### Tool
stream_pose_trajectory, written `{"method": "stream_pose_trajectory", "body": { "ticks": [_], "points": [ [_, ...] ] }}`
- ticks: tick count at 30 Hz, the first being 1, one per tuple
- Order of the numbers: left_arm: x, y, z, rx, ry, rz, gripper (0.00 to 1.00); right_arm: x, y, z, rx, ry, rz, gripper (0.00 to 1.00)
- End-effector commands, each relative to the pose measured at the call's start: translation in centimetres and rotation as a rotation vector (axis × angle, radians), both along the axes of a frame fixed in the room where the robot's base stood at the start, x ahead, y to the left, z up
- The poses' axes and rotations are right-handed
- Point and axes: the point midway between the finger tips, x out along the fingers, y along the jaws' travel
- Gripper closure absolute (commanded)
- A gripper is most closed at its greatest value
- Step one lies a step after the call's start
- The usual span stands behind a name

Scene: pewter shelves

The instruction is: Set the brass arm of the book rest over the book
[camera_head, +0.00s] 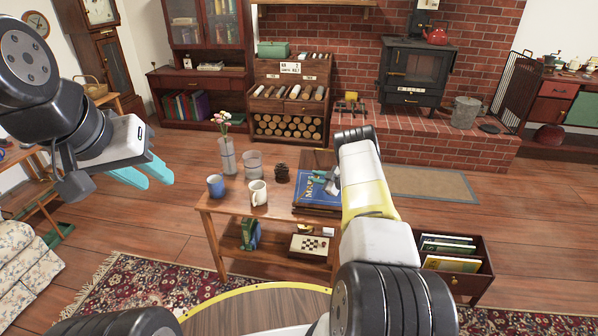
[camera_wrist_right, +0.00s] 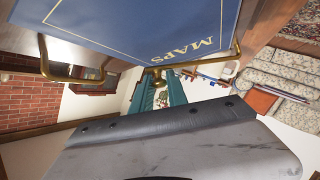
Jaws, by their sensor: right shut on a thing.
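The blue book marked MAPS (camera_head: 316,188) lies on the wooden table, partly hidden by my right arm. It fills the top of the right wrist view (camera_wrist_right: 140,25). The brass arm (camera_wrist_right: 205,64) is a bent rod along the book's lettered edge there, with another brass bend (camera_wrist_right: 45,62) at the left. I cannot tell how far it reaches over the cover. My right gripper's teal fingers (camera_wrist_right: 160,92) are shut at the brass rod's middle, by a brass knob. In the head view that gripper is hidden by its arm. My left gripper (camera_head: 147,172) is open and empty, left of the table.
A blue mug (camera_head: 215,186), a white mug (camera_head: 257,193), a glass vase with flowers (camera_head: 227,158) and a dark small pot (camera_head: 282,173) stand left of the book. A chess box (camera_head: 308,245) is on the table's lower shelf. A drawer crate (camera_head: 455,266) stands right.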

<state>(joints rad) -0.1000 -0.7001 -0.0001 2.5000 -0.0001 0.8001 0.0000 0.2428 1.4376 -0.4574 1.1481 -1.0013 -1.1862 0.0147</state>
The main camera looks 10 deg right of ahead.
Motion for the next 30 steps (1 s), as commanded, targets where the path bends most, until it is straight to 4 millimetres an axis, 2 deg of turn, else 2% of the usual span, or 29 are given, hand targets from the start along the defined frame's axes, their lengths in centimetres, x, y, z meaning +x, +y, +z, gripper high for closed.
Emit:
{"method": "stream_pose_trajectory", "body": {
  "ticks": [3,13,30],
  "points": [
    [0.0,0.0,0.0,0.0,0.0,0.0,0.69,0.6,-0.2,0.5,-0.048,0.014,0.061,1.0],
    [0.0,0.0,0.0,0.0,0.0,0.0,0.69,1.8,1.0,1.0,-0.132,0.05,0.185,1.0],
    [0.0,0.0,0.0,0.0,0.0,0.0,0.69,2.0,1.6,1.0,-0.151,0.062,0.22,1.0]
  ]
}}
